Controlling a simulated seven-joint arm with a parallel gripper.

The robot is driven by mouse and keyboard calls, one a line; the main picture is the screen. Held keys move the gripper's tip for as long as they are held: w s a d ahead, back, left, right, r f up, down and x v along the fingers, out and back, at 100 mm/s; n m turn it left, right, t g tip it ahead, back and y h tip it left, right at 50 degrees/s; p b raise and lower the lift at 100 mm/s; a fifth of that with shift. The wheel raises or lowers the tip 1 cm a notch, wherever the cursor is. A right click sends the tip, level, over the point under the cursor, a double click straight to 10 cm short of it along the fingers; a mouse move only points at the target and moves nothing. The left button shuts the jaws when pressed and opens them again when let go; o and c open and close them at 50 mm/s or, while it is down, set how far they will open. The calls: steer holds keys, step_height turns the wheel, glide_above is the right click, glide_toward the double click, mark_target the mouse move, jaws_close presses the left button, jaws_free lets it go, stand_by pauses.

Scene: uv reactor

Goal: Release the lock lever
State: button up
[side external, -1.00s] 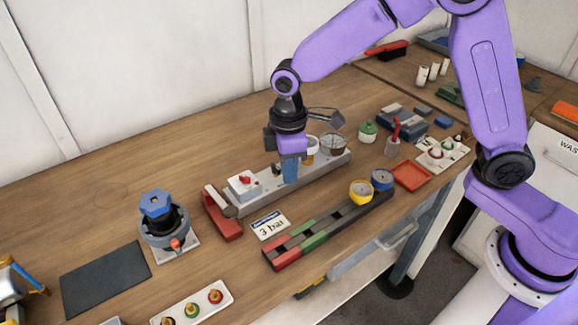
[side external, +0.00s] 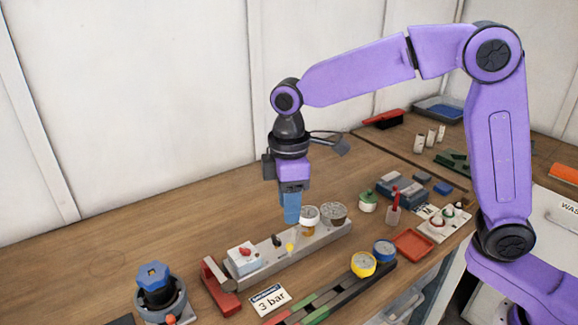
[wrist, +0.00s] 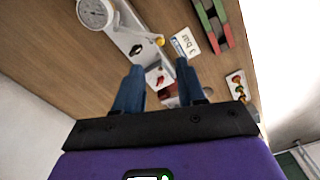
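My gripper (side external: 291,220) hangs pointing down above the grey rail fixture (side external: 322,239), clear of it. In the wrist view my gripper's two blue fingers (wrist: 157,68) are apart with nothing held between them. The rail carries a small black knob or lever (side external: 276,240), a yellow knob (side external: 290,247) and a white block with a red handle (side external: 245,252). The black part (wrist: 136,48) and red handle (wrist: 160,81) also show in the wrist view. A red bracket (side external: 219,288) stands at the rail's left end. I cannot tell for certain which part is the lock lever.
Round gauges (side external: 309,213) stand on the rail's right part. A "3 bar" card (side external: 269,299) lies in front. A blue-topped device (side external: 154,280) stands at left. Yellow (side external: 363,264) and blue (side external: 384,250) gauges sit on the dark colour-marked rack. The wood behind the rail is clear.

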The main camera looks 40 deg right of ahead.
step_height(320, 180, up, 8)
steer(key=shift+f, duration=0.1)
stand_by(0.5)
steer(key=s+d+f, duration=0.5)
steer(key=s+d, duration=0.4)
steer(key=s, duration=0.3)
steer(key=s+d+f, duration=0.6)
steer(key=s+d, duration=0.2)
steer(key=s, duration=0.5)
steer(key=shift+s+d+m, duration=0.3)
steer(key=shift+d+m, duration=0.05)
steer(key=shift+m, duration=0.05)
